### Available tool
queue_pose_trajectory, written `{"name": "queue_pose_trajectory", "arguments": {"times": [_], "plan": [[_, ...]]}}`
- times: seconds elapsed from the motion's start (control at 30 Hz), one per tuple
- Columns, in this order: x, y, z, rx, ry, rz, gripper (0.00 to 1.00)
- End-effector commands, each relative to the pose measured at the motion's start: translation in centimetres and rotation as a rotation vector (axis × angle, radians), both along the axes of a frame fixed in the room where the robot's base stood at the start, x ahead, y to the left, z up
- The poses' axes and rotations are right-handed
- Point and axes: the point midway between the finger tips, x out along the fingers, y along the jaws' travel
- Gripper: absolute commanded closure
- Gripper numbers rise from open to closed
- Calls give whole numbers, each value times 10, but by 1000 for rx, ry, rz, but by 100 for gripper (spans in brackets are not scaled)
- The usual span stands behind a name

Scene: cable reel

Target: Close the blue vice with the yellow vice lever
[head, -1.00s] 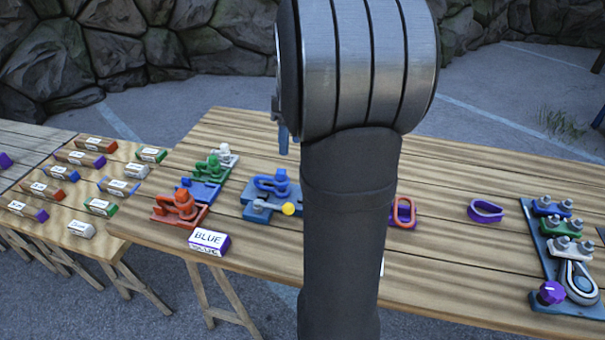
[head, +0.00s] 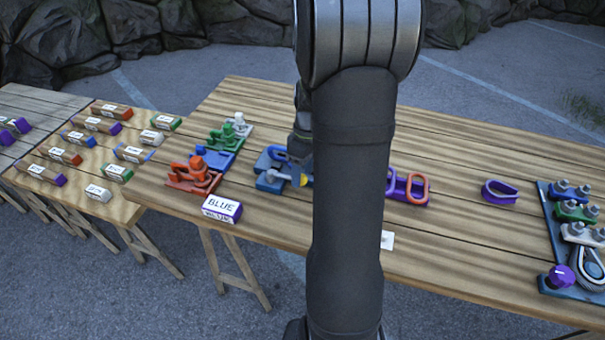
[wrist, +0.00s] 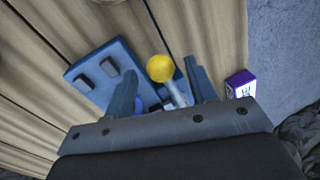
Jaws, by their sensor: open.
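The blue vice (head: 268,181) stands on the wooden table left of my arm, and its blue base also shows in the wrist view (wrist: 92,82). The vice lever ends in a yellow ball (head: 303,180). In the wrist view the yellow ball (wrist: 160,68) and its pale rod lie between my two spread fingers. My gripper (wrist: 162,85) is open and over the vice, not visibly closed on the lever. In the head view my wrist and arm hide the right part of the vice. Whether a finger touches the lever cannot be told.
Red, blue and green fixtures (head: 205,165) stand just left of the vice. A box labelled BLUE (head: 222,208) sits at the table's front edge. Right of my arm are an orange loop in a purple holder (head: 405,190) and a purple loop (head: 499,192). Bare table lies between.

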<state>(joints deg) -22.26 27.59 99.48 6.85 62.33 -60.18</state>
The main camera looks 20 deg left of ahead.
Motion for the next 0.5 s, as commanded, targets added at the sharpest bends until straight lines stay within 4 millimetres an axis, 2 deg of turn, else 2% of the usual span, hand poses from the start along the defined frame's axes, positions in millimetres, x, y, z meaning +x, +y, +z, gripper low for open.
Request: {"name": "queue_pose_trajectory", "arguments": {"times": [0.13,0.43,0.5], "plan": [[-2,0,-10,-1,1,0,48],[-3,0,-12,0,0,0,48],[-3,0,-12,0,0,0,62]]}}
